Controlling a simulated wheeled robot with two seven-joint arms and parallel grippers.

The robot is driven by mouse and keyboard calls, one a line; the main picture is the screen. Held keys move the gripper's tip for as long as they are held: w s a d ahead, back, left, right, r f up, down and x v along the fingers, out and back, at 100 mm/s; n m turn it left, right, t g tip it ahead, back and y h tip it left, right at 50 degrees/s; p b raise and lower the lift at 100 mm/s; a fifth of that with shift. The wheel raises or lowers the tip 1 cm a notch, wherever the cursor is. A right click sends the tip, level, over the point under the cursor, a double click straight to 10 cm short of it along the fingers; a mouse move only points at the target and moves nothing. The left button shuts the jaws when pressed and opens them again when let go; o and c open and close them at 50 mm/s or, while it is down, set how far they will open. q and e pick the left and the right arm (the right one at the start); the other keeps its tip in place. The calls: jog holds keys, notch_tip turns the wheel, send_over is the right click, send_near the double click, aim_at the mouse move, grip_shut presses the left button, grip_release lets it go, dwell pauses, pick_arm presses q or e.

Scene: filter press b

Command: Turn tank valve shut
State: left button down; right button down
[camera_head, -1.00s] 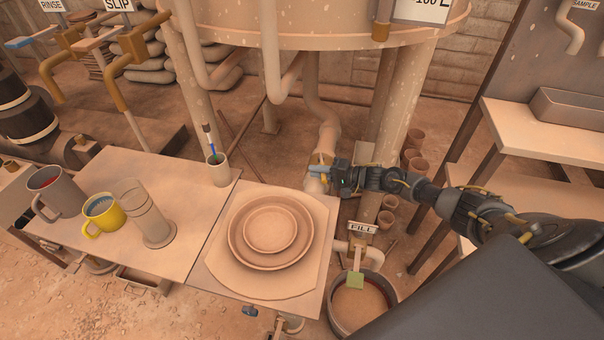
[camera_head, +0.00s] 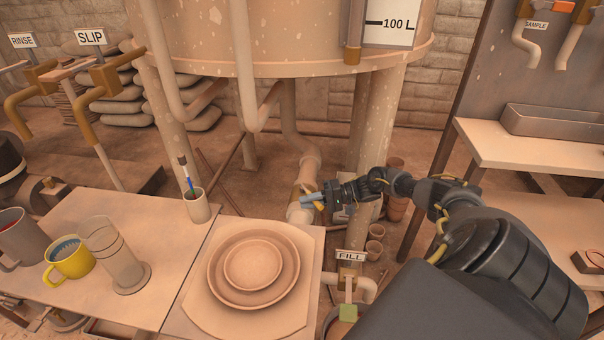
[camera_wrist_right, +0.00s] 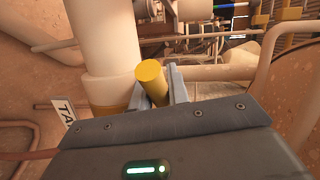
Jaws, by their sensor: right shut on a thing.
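The tank valve is on the pale pipe (camera_head: 309,172) that drops from the tank (camera_head: 280,40). In the right wrist view, its yellow cylindrical handle (camera_wrist_right: 151,82) stands between my right gripper's grey-blue fingers, tilted to the left. A brass collar (camera_wrist_right: 110,110) circles the pipe beside it, and a partly hidden tag (camera_wrist_right: 66,114) reads "TA". In the head view my right gripper (camera_head: 311,198) comes in from the right and is shut on the handle at the pipe. The fingers mostly hide the handle there. My left gripper is not in view.
A board with stacked plates (camera_head: 252,265) lies just in front of the pipe. A brush cup (camera_head: 197,207), a yellow mug (camera_head: 68,260) and a clear cylinder (camera_head: 128,265) stand on the left table. A FILL tap (camera_head: 349,270) is close below my right forearm. Tank legs (camera_head: 380,120) stand behind the gripper.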

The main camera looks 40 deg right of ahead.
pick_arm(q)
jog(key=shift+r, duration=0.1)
pick_arm(e)
jog(key=shift+s, duration=0.1)
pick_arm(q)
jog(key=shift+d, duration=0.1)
pick_arm(e)
jog(key=c, duration=1.6)
grip_release()
